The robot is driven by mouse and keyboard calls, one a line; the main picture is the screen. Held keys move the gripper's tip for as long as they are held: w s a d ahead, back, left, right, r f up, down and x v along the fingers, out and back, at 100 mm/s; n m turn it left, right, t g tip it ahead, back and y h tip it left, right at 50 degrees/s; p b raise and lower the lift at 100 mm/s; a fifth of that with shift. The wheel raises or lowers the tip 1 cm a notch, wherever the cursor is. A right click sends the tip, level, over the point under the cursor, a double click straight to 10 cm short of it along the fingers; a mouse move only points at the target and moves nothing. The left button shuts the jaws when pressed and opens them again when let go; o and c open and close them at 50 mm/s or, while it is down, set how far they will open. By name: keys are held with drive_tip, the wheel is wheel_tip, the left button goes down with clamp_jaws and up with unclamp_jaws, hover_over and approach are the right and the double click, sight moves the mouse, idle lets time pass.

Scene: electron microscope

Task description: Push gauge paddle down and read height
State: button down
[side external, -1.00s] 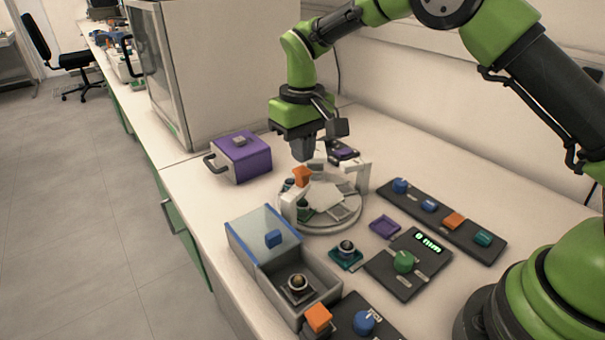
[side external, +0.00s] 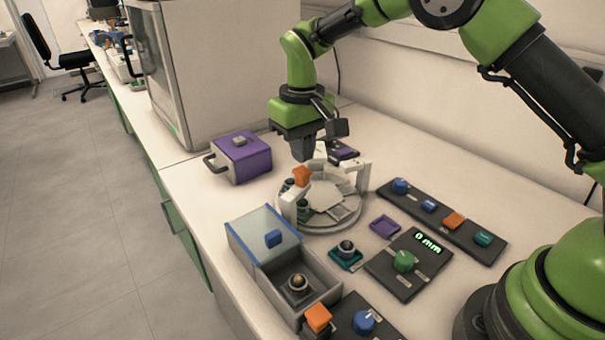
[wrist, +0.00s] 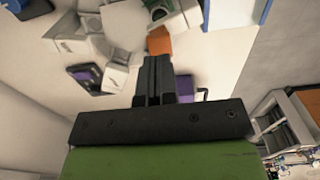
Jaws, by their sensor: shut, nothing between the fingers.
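My gripper (side external: 303,156) is shut and empty, pointing down just above an orange block that seems to be the gauge paddle (side external: 301,175). In the wrist view the shut fingers (wrist: 155,75) lie below the orange paddle (wrist: 159,41) in the picture. A dark panel (side external: 394,281) carries a green knob (side external: 403,261) and a lit green display (side external: 428,244) reading 0 mm.
White uprights (side external: 359,175) stand around the stage. A purple box (side external: 240,160) with a handle is left of it. A grey tray with a glass lid (side external: 262,238) stands in front. A panel of coloured controls (side external: 440,218) is at right. A teal holder (side external: 346,257) lies near the tray.

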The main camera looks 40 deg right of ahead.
sight(302, 170)
drive_tip(key=shift+f, duration=1.7)
drive_tip(key=shift+r, duration=0.15)
idle(0.3)
drive_tip(key=shift+r, duration=3.4)
